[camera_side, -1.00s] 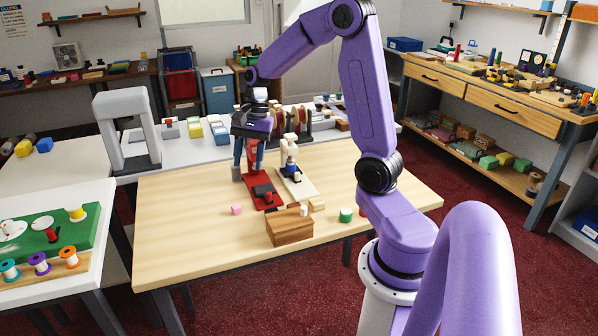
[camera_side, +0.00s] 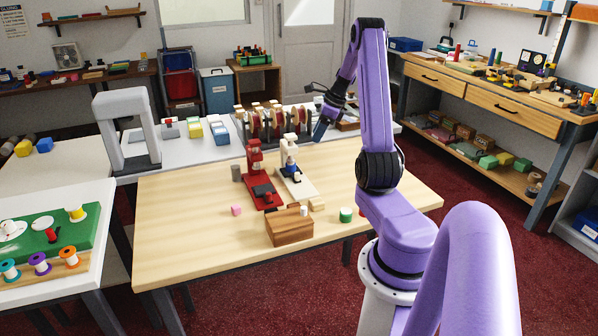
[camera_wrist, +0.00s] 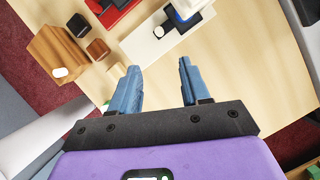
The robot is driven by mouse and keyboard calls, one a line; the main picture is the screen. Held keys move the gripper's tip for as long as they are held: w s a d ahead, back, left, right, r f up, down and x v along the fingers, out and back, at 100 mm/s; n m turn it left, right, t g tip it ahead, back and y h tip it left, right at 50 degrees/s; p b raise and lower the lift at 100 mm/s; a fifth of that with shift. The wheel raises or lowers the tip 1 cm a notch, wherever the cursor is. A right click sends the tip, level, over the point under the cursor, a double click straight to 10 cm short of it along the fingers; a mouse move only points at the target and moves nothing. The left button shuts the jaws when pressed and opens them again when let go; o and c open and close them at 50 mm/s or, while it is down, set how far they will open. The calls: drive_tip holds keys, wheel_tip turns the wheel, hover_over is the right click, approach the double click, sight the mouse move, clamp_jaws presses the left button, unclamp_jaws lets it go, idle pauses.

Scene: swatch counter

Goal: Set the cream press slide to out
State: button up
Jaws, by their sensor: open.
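The cream press (camera_side: 303,189) stands on the wooden table, right of the red press (camera_side: 268,203). It has a pale flat base, a blue part on its upright and a dark piece low down by a small white knob. In the wrist view the cream base (camera_wrist: 140,43) lies beyond my fingers, with the dark piece and white knob (camera_wrist: 159,32) on it; the press's upper part is cut off by the frame's top edge. My gripper (camera_side: 319,134) is right of and behind the cream press, apart from it. In the wrist view its blue fingers (camera_wrist: 156,68) are spread and empty.
A spool rack (camera_side: 265,125) is on the white counter behind. The table's right side is clear.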

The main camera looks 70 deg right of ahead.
sight(299, 174)
drive_tip(key=x, duration=1.6)
drive_tip(key=shift+a+f, duration=0.1)
drive_tip(key=shift+f, duration=0.25)
drive_tip(key=shift+c, duration=0.3)
clamp_jaws()
